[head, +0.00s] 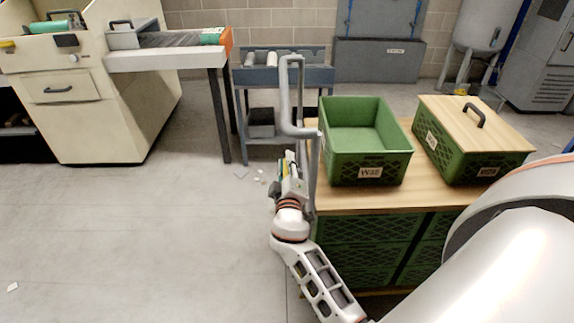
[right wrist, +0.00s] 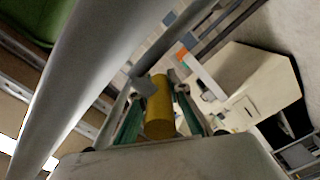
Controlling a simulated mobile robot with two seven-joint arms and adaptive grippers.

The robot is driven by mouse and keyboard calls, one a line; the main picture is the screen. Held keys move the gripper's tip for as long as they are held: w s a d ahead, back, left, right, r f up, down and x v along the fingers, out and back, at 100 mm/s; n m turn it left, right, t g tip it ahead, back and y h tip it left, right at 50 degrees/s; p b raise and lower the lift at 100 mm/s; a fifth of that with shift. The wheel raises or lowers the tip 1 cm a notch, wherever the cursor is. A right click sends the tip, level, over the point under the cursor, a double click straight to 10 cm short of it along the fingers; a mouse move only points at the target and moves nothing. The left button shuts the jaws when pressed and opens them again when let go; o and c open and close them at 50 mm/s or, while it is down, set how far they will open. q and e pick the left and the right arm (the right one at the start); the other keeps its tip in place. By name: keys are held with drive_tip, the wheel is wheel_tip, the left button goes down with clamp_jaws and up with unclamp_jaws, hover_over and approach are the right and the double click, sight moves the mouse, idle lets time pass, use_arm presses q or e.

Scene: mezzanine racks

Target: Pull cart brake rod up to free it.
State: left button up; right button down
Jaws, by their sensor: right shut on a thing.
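The cart (head: 430,192) stands at the right in the head view, with a wooden top and a bent grey push handle (head: 284,95) at its left end. My right gripper (head: 289,168) is beside this handle, at the cart's left edge. In the right wrist view the gripper (right wrist: 158,100) is shut on the yellow grip of the brake rod (right wrist: 158,112), with a finger on either side. In the head view the rod is mostly hidden by the gripper, and its lower end cannot be seen. My left gripper is not in view.
An open green crate (head: 367,165) and a wood-lidded green crate (head: 462,165) stand on the cart. A grey tube of the cart (right wrist: 85,75) runs close by the gripper in the right wrist view. A beige cabinet (head: 75,90) stands at the left. The floor (head: 140,230) left of the cart is mostly clear.

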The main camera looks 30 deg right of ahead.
drive_tip(key=c, duration=1.9)
unclamp_jaws()
drive_tip(key=shift+r, duration=0.4)
drive_tip(key=shift+f, duration=0.1)
drive_tip(key=shift+s+f, duration=0.1)
drive_tip(key=shift+s+a, duration=0.2)
drive_tip(key=shift+s, duration=0.1)
drive_tip(key=v, duration=0.6)
drive_tip(key=shift+s+a, duration=0.15)
drive_tip(key=shift+s, duration=0.1)
